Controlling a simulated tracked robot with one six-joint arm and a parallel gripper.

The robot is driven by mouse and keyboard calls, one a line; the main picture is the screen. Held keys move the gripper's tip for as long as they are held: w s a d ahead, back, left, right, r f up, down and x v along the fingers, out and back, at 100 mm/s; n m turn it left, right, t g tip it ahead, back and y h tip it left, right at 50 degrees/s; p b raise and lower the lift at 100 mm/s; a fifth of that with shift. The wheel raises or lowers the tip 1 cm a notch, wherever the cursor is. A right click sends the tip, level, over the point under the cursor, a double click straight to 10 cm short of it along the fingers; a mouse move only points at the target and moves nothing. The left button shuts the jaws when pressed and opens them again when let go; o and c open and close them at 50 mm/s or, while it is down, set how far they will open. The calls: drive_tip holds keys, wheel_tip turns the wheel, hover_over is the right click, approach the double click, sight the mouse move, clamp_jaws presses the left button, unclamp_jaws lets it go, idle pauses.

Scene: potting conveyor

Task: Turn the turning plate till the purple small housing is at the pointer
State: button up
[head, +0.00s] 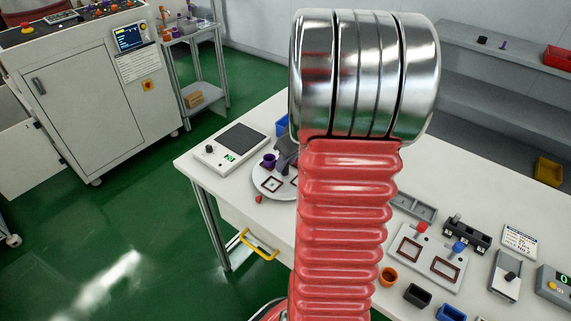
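The turning plate (262,180), a light grey disc with dark-red square outlines, lies on the white table left of my red arm. My arm hides its right part. The purple small housing (269,160) is at the plate's far left side. A small red piece (258,199), possibly the pointer, is at the plate's near left edge, apart from the purple housing. A dark grey shape (287,152) shows above the plate beside my arm and may be part of my gripper. The fingertips cannot be made out, so open or shut does not show.
A scale-like device (232,148) stands left of the plate, with a blue item (283,125) behind. Right of my arm are a grey fixture plate (432,262), an orange cup (387,276), a black bin (417,295) and a switch box (506,275). A yellow drawer handle (258,245) sticks out in front.

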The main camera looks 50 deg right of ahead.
drive_tip(key=shift+x, duration=1.1)
drive_tip(key=shift+c, duration=0.3)
clamp_jaws()
